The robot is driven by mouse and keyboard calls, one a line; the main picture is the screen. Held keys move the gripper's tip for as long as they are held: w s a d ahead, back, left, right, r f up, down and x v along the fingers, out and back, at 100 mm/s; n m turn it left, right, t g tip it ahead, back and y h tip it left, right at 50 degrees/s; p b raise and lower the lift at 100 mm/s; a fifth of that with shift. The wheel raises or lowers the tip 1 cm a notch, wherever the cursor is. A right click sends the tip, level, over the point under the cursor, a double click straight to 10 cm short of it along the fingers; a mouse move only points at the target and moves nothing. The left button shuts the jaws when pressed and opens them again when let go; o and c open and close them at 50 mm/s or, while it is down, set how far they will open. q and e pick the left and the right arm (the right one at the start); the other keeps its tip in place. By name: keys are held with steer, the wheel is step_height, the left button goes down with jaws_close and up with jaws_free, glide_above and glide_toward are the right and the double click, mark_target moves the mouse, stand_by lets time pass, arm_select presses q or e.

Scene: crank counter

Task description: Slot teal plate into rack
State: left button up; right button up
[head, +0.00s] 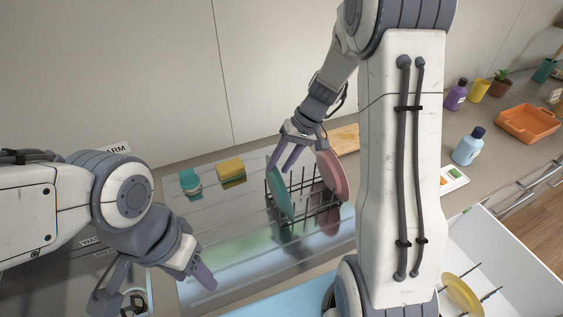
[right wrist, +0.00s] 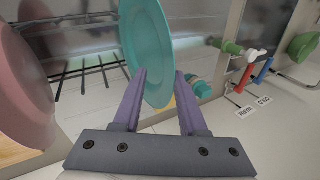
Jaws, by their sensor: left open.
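The teal plate (head: 280,194) stands on edge in the left part of the dark wire rack (head: 312,211) in the head view. In the right wrist view the teal plate (right wrist: 147,45) has its near rim between my right fingertips. My right gripper (head: 288,160) is above the plate; in its wrist view the fingers (right wrist: 160,88) are spread, with a gap on the right side of the rim. Whether the left finger touches the plate I cannot tell. My left gripper (head: 152,292) is open and empty at the lower left, away from the rack.
A pink plate (head: 331,178) stands in the right part of the rack. A yellow sponge (head: 231,169) and a teal item (head: 190,183) lie left of it. A white drawer (head: 515,265) with a yellow plate (head: 462,294) is at the lower right. A blue bottle (head: 468,147) stands on the right counter.

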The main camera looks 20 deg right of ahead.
steer(key=b+v, duration=0.2)
steer(key=v, duration=0.8)
steer(key=shift+r, duration=0.25)
steer(key=shift+d, duration=0.1)
steer(key=s+a+f+n+g+h, duration=0.1)
steer(key=s+a+n, duration=0.1)
steer(key=s+a, duration=0.5)
steer(key=s+a+n+g+h, duration=0.15)
steer(key=s+a, duration=0.25)
steer(key=a, duration=0.5)
steer(key=s+a+f+n+t+h, duration=0.1)
steer(key=s+n, duration=0.1)
steer(key=s, duration=0.4)
steer(key=s+a+f+n+t+h, duration=0.1)
steer(key=s+a+f+n, duration=0.1)
steer(key=s, duration=0.4)
steer(key=shift+s+a+f+n+b, duration=0.2)
steer(key=shift+s+f+n+b, duration=0.15)
steer(key=shift+b, duration=0.05)
